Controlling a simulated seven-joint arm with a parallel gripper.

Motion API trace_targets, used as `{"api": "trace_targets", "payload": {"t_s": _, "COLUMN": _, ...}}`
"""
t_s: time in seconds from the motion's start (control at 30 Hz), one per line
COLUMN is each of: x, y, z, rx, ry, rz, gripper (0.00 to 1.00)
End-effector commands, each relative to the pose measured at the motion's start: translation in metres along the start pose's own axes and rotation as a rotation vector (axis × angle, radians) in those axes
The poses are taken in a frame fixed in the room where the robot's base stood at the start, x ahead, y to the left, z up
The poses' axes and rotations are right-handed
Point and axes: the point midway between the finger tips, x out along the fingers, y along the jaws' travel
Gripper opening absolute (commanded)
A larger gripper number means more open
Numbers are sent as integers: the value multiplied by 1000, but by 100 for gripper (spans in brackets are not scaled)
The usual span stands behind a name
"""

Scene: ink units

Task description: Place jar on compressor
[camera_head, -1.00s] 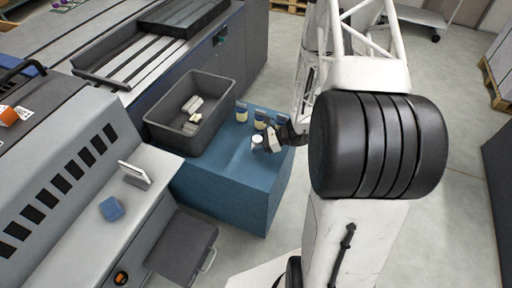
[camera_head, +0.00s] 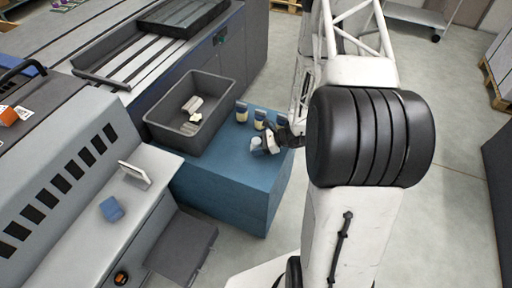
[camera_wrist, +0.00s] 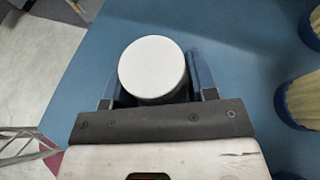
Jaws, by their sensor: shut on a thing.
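A jar with a round white lid (camera_wrist: 152,64) is between the two fingers of my gripper (camera_wrist: 153,78) in the wrist view, seen lid first. My gripper is shut on it. In the head view the jar (camera_head: 257,145) is small at the gripper's end, over the front part of a blue box-shaped unit (camera_head: 225,190). I cannot tell whether its base touches the blue top. I cannot tell for certain which unit is the compressor.
A dark grey bin (camera_head: 160,135) with pale items is to the left. A small blue object (camera_head: 111,209) lies on the grey machine's ledge. The blue front area is bare.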

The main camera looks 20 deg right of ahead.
Motion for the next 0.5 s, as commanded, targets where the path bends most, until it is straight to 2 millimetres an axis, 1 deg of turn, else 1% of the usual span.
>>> {"api": "trace_targets", "payload": {"t_s": 0.1, "x": 2, "y": 0, "z": -4, "rx": 0, "ry": 0, "rz": 0, "gripper": 26}}
{"api": "trace_targets", "payload": {"t_s": 0.5, "x": 3, "y": 0, "z": -6, "rx": 0, "ry": 0, "rz": 0, "gripper": 26}}
